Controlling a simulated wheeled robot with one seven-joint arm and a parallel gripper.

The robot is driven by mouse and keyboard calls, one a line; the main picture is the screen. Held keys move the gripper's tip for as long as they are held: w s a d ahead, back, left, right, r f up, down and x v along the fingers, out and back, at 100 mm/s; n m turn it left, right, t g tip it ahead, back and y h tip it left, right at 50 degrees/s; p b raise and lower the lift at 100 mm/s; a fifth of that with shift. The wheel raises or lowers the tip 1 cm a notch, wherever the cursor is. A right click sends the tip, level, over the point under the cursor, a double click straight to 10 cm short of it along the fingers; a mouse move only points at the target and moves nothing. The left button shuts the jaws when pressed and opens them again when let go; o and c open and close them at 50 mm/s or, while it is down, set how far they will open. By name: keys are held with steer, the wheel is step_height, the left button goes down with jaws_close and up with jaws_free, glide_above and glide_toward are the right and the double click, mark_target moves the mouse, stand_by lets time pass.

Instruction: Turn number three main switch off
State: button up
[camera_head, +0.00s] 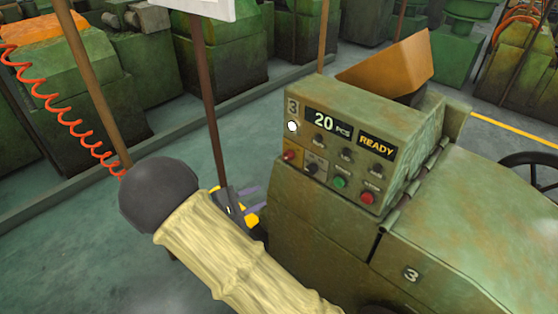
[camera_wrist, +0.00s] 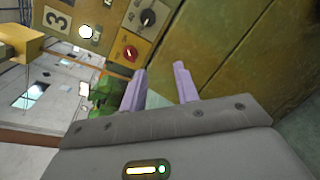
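Machine number three's control panel (camera_head: 333,150) faces me, with a "3", a lit white lamp (camera_head: 292,126), and displays reading "20 PCS" and "READY". A red knob (camera_head: 289,155) sits at the lower left of the panel. In the wrist view this red knob (camera_wrist: 130,53) is on a yellow plate, beside a black knob (camera_wrist: 148,17). The labels are too small to read. My gripper (camera_head: 250,198) is left of the panel and below the red knob. In the wrist view my gripper (camera_wrist: 160,78) is open, its two lavender fingers apart with nothing between them, short of the knob.
A black knob (camera_head: 311,168), a green button (camera_head: 340,182) and a red button (camera_head: 368,197) are in the panel's lower row. A brown post (camera_head: 208,100) stands left of the machine. The machine's green side wall (camera_wrist: 225,50) is close to my fingers.

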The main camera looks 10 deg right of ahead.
mark_target(284, 159)
steer(key=a+t, duration=0.1)
steer(key=w+a+n+t, duration=0.1)
steer(key=a, duration=0.1)
steer(key=a+r+t, duration=0.1)
steer(key=shift+w+a+n, duration=0.3)
steer(key=shift+w+n, duration=0.1)
steer(key=shift+d, duration=0.1)
steer(key=p+x, duration=0.1)
steer(key=x, duration=0.4)
steer(key=p+x, duration=0.2)
steer(key=x, duration=0.4)
steer(key=p+x, duration=0.2)
steer(key=x, duration=0.4)
steer(key=shift+w+r, duration=0.15)
steer(key=shift+r, duration=0.25)
jaws_close()
